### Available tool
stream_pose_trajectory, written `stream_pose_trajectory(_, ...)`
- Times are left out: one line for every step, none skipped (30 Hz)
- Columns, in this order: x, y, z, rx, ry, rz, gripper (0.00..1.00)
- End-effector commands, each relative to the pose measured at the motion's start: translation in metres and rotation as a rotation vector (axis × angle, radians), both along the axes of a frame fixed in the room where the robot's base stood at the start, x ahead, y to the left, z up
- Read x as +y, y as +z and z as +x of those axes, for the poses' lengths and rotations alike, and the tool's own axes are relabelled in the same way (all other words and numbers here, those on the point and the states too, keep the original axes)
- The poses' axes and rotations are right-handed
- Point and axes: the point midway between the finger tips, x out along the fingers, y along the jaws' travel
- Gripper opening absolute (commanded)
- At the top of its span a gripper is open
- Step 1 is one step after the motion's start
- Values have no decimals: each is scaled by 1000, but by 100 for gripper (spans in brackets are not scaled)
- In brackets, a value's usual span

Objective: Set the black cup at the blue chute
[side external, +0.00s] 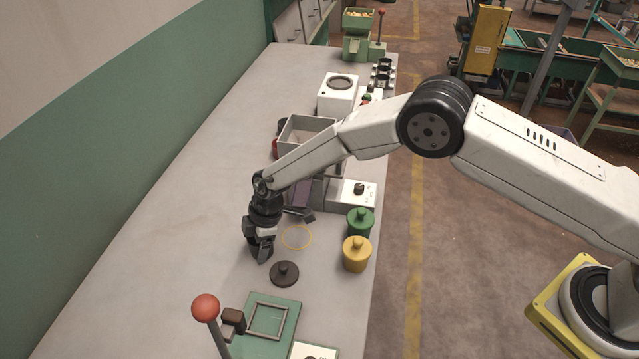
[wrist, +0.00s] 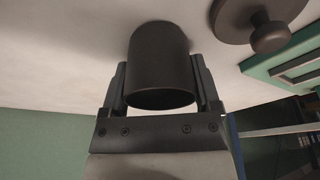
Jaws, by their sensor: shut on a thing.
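The black cup (wrist: 160,62) is between the two fingers of my gripper (wrist: 160,90) in the wrist view, with a finger against each side. In the side external view my gripper (side external: 261,245) points down, low over the bench, left of a thin yellow ring marked on the top. Its fingers largely hide the cup there, and I cannot tell whether the cup touches the bench. A dull blue-purple chute (side external: 299,191) slopes below a grey hopper (side external: 306,134), behind and right of my gripper, partly hidden by my arm.
The yellow ring (side external: 297,237) is empty. A dark knobbed lid (side external: 285,274) lies in front of it. Green (side external: 360,222) and yellow (side external: 357,254) jars stand to the right. A green fixture (side external: 268,323) and red-knobbed lever (side external: 206,309) are at the front. The bench's left side is clear.

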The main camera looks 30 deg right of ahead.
Motion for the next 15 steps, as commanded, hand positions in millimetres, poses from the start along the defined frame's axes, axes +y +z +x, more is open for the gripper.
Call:
stream_pose_trajectory(0, -1, 0, 0, 0, 0, 4)
stream_pose_trajectory(0, -2, 0, 0, 0, 0, 4)
stream_pose_trajectory(0, -3, 0, 0, 0, 0, 4)
stream_pose_trajectory(0, -3, 0, 0, 0, 0, 89)
stream_pose_trajectory(0, -2, 0, 0, 0, 0, 99)
stream_pose_trajectory(0, -2, 0, 0, 0, 0, 100)
stream_pose_trajectory(0, -2, 0, 0, 0, 0, 100)
stream_pose_trajectory(0, -2, 0, 0, 0, 0, 100)
stream_pose_trajectory(0, -2, 0, 0, 0, 0, 100)
stream_pose_trajectory(0, -2, 0, 0, 0, 0, 100)
stream_pose_trajectory(0, -2, 0, 0, 0, 0, 100)
stream_pose_trajectory(0, -2, 0, 0, 0, 0, 100)
stream_pose_trajectory(0, -2, 0, 0, 0, 0, 100)
stream_pose_trajectory(0, -2, 0, 0, 0, 0, 100)
stream_pose_trajectory(0, -1, 0, 0, 0, 0, 100)
